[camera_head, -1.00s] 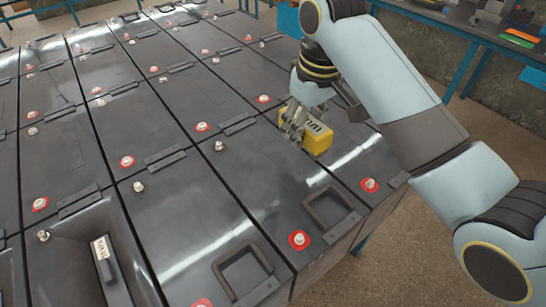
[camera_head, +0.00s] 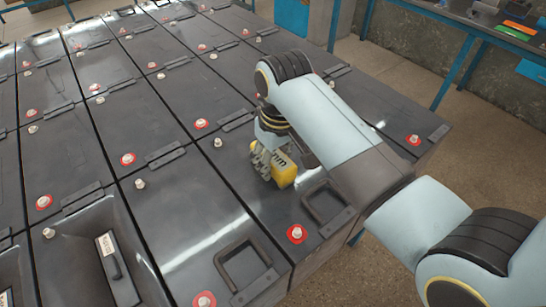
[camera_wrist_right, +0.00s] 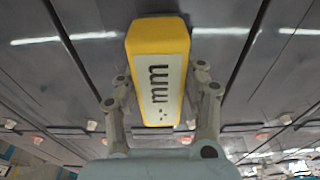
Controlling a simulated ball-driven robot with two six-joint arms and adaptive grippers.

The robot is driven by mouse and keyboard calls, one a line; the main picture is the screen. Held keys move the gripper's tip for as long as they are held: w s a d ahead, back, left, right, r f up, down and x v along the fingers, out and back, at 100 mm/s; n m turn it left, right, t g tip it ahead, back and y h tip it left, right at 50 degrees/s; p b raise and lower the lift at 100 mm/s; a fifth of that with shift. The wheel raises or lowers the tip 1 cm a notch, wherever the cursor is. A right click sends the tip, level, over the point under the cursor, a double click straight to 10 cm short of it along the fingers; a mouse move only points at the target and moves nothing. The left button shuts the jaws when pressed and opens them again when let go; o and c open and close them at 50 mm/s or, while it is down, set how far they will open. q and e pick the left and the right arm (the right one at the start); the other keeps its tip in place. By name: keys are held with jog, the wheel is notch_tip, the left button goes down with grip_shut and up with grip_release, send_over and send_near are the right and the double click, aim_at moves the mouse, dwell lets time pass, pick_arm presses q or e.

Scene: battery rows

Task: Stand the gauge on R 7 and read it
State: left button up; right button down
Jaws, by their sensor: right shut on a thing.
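The gauge (camera_head: 284,174) is a yellow block with a pale face marked "mm". My right gripper (camera_head: 264,165) is shut on it and holds it over the dark battery tops, near the right side of the block of batteries. In the right wrist view the gauge (camera_wrist_right: 158,70) sits between the two fingers of my right gripper (camera_wrist_right: 160,105). I cannot tell whether its underside touches the battery lid. No label R 7 can be read. My left gripper is not in view.
Batteries with red-ringed terminals (camera_head: 297,233) and raised handles (camera_head: 243,265) stand in tight rows. A recessed slot at lower left holds a small labelled block (camera_head: 108,252). A blue-framed bench (camera_head: 465,60) stands behind at right, across open floor.

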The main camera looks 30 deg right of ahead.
aim_at(278, 159)
jog(key=c, duration=0.8)
grip_release()
jog(key=shift+f, duration=0.1)
jog(key=shift+o, duration=0.2)
notch_tip(278, 159, up, 12)
jog(key=s+b, duration=0.1)
jog(key=shift+s+d+b, duration=0.15)
jog(key=shift+s+b, duration=0.05)
jog(key=shift+b, duration=0.1)
jog(key=shift+s, duration=0.1)
